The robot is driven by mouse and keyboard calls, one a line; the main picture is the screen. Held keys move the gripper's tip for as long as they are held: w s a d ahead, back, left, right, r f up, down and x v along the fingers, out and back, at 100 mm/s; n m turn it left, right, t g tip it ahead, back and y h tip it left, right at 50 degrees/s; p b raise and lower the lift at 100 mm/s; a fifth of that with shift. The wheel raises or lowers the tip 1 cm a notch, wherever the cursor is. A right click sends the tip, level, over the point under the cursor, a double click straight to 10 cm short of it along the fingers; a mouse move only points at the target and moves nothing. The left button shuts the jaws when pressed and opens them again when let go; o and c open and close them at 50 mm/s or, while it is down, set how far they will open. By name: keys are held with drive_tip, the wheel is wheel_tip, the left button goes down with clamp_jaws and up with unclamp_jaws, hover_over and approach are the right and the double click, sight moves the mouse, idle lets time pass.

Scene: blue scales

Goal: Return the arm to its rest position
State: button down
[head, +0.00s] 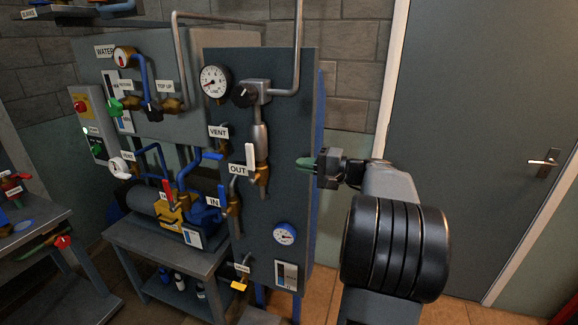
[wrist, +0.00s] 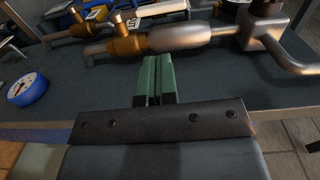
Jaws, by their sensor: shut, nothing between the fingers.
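My gripper (head: 305,163) is at the centre right of the head view, with its green fingers pointing left toward the grey panel (head: 295,110). In the wrist view my gripper (wrist: 159,62) shows its two green fingers side by side, shut and empty. The fingers look apart from the valve with the white OUT handle (head: 250,158) and its brass body (head: 263,175). My arm reaches up from the lower right of the head view.
The panel carries a LINE gauge (head: 214,82), a black knob (head: 245,95), a vertical pipe (head: 298,50) and a blue gauge (head: 285,233). A grey door (head: 480,130) stands at the right. A bench (head: 170,250) with a pump is at the left. Floor shows between panel and door.

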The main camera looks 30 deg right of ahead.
drive_tip(key=s+a+f+g+h+p, duration=0.1)
drive_tip(key=s+a+f+g+h, duration=0.3)
drive_tip(key=f, duration=0.4)
drive_tip(key=s+a+f+g+h, duration=0.25)
drive_tip(key=s+f+g, duration=0.2)
drive_tip(key=f, duration=0.25)
drive_tip(key=s+a+n+h+p, duration=0.1)
drive_tip(key=s+a+n+h, duration=0.1)
drive_tip(key=a+n, duration=0.3)
drive_tip(key=s+a+r+n+g+h+p, duration=0.1)
drive_tip(key=s+a+n+h, duration=0.1)
drive_tip(key=s+a+n, duration=0.3)
drive_tip(key=a, duration=0.4)
drive_tip(key=shift+s+r+p, duration=0.15)
drive_tip(key=shift+s+p, duration=0.05)
drive_tip(key=shift+p, duration=0.2)
